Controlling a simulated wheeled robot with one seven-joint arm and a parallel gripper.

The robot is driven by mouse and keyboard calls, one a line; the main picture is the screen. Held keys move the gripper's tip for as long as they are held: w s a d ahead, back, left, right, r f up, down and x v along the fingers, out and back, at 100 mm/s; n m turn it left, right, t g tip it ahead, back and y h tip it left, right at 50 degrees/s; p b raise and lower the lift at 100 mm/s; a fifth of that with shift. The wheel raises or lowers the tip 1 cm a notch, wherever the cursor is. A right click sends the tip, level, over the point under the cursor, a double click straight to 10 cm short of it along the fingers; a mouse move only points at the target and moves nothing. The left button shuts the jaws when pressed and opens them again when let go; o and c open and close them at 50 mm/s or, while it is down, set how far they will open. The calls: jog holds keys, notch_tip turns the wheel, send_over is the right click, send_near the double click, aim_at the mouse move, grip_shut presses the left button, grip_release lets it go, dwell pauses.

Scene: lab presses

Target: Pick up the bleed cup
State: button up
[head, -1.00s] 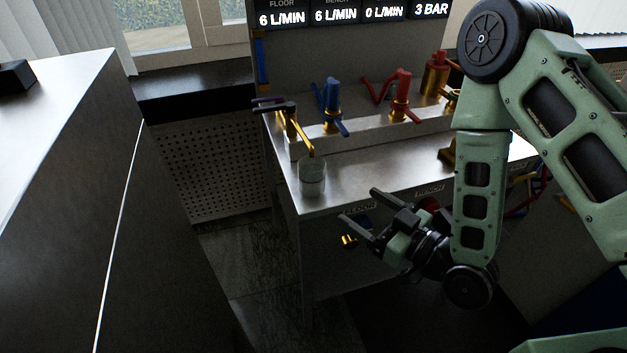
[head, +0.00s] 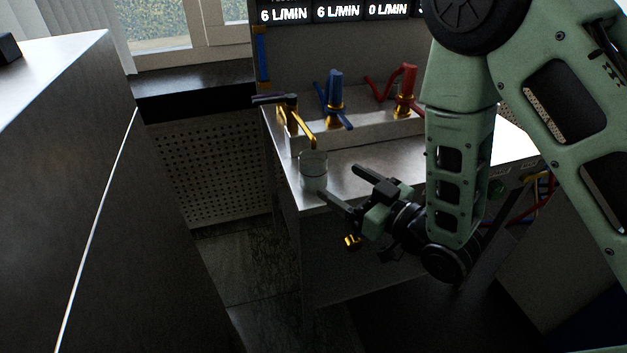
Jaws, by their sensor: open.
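The bleed cup (head: 313,171) is a clear, glass-like cup standing upright at the front left corner of the metal bench, under the tip of a brass spout. My gripper (head: 338,183) is open, with its two dark fingers pointing left toward the cup. The nearer finger's tip appears close to the lower right of the cup; I cannot tell whether it touches. The farther fingertip is to the right of the cup. Nothing is between the fingers.
The brass spout (head: 300,128) with a dark lever stands just behind the cup. A blue-handled valve (head: 335,98) and a red-handled valve (head: 405,95) stand farther right on a raised ledge. The metal bench (head: 385,160) has bare surface behind my gripper. A large cabinet (head: 75,180) fills the left.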

aim_at(307, 158)
jog(key=b, duration=0.3)
jog(key=shift+w+a+f, duration=0.25)
jog(key=b, duration=0.5)
jog(key=shift+w+a, duration=0.1)
jog(key=x, duration=0.4)
jog(key=shift+r+p, duration=0.3)
jog(key=shift+p, duration=0.05)
jog(key=shift+x, duration=3.05)
jog(key=shift+r, duration=0.1)
jog(key=c, duration=1.1)
jog(key=shift+c, duration=0.2)
